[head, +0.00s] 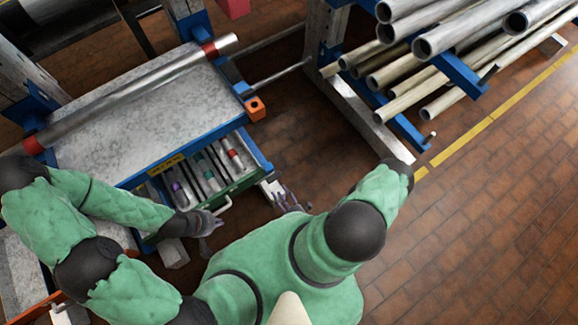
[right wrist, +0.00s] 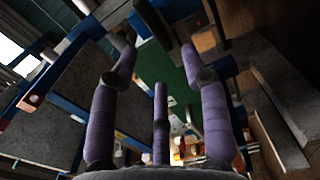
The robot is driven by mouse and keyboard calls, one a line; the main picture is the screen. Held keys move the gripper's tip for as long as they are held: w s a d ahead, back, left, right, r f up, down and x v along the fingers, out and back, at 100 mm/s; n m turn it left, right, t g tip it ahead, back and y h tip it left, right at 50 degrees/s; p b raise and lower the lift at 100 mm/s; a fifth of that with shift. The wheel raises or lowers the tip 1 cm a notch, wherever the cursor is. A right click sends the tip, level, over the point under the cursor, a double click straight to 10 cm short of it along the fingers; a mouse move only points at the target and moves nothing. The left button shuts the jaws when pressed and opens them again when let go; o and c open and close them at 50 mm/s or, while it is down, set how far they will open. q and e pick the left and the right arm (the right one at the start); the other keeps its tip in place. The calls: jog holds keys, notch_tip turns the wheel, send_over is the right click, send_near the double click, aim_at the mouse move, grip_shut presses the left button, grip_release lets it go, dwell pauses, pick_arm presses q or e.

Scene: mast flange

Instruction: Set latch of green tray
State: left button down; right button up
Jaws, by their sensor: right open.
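The green tray (head: 238,187) sits pulled out like a drawer under the grey workbench top. It holds several short tubes with coloured bands, and a pale handle (head: 223,207) is on its front. My left gripper (head: 212,222) is at the tray's front, close to the handle; I cannot tell whether it touches or how far it is closed. My right gripper (head: 290,200) is open and empty, right of the tray's front corner. In the right wrist view its purple fingers (right wrist: 160,65) are spread before a green surface (right wrist: 172,75). I cannot clearly make out the latch.
A long metal pipe (head: 140,88) with red bands lies across the workbench top (head: 150,120). An orange block (head: 255,107) is at the bench corner. A rack of pipes (head: 450,40) stands at the upper right. Brick floor (head: 480,210) on the right is clear.

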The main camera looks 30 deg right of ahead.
jog(key=s, duration=0.6)
jog(key=shift+d, duration=0.2)
jog(key=shift+s, duration=0.1)
dwell(0.5)
